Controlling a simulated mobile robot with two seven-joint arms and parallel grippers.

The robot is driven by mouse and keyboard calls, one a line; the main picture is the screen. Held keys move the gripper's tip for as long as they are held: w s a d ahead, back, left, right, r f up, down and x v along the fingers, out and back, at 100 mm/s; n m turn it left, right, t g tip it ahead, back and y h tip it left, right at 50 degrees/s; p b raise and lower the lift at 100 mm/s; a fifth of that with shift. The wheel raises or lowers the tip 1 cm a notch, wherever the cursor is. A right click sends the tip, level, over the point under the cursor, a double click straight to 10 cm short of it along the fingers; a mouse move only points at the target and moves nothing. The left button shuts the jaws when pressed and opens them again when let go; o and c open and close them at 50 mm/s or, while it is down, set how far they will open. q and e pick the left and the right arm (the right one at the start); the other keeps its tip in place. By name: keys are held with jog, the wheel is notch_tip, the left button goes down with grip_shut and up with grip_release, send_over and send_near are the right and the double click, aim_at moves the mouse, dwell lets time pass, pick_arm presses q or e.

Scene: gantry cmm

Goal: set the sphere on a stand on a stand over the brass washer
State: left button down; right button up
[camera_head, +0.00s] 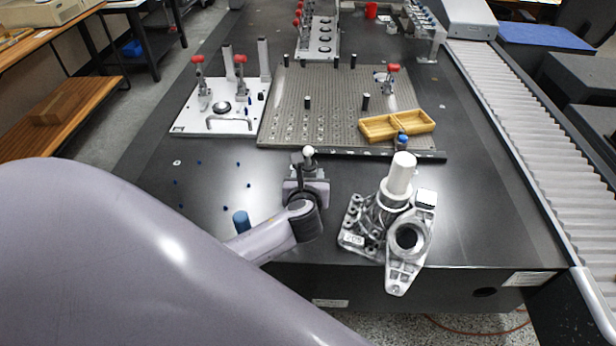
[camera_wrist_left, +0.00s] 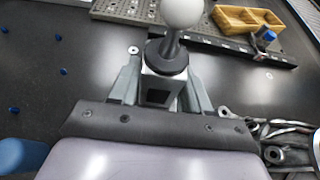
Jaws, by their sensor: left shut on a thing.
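The sphere on a stand (camera_head: 308,151) is a pale ball on a dark stem with a blocky base. In the left wrist view its ball (camera_wrist_left: 181,12) is at the top middle, upright. My left gripper (camera_head: 306,180) is shut on the base of the stand, with a finger on each side (camera_wrist_left: 160,88). A small pale ring (camera_wrist_left: 133,49) lies on the dark table just left of the stand in the left wrist view. Another small pale disc (camera_head: 177,162) lies at the table's left. I cannot tell which, if either, is the brass washer. My right gripper is out of view.
A metal casting (camera_head: 407,240) with a white cylinder (camera_head: 401,174) stands right of my left gripper. A perforated plate (camera_head: 330,90) with a yellow tray (camera_head: 378,127) and a white fixture plate (camera_head: 230,122) lie behind.

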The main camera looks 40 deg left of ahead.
pick_arm(q)
jog(key=shift+f+b, duration=1.25)
jog(key=shift+b, duration=0.1)
jog(key=shift+f+b, duration=0.4)
jog(key=shift+f, duration=0.55)
jog(key=shift+p, duration=0.4)
jog(key=shift+f, duration=0.3)
jog(key=shift+c, duration=2.2)
grip_release()
jog(key=shift+s+f, duration=0.15)
jog(key=shift+p+v, duration=0.5)
jog(key=shift+v, duration=3.1)
